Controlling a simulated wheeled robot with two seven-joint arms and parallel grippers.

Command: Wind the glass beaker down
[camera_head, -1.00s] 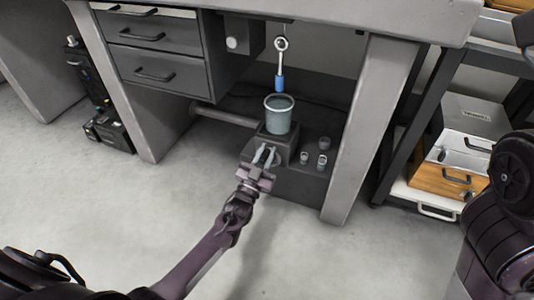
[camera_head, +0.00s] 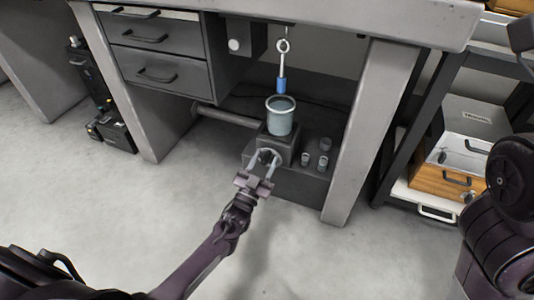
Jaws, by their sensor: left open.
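The glass beaker (camera_head: 280,121) stands upright on a dark block-shaped stand (camera_head: 286,146) under the table. A blue cylinder (camera_head: 281,86) hangs upright from a metal ring (camera_head: 283,46) just above the beaker's rim. I cannot tell whether its lower end dips into the beaker. My left gripper (camera_head: 264,154) is open at the front face of the stand, its two fingers around or just in front of a small knob there. I cannot tell whether they touch it. The right gripper is not visible; only part of my right arm shows at the right edge.
Small metal weights (camera_head: 323,161) stand on the dark base right of the stand. The table's right leg (camera_head: 368,130) and the drawer unit (camera_head: 158,58) flank the space. A horizontal bar (camera_head: 225,116) runs at the left. Floor in front is clear.

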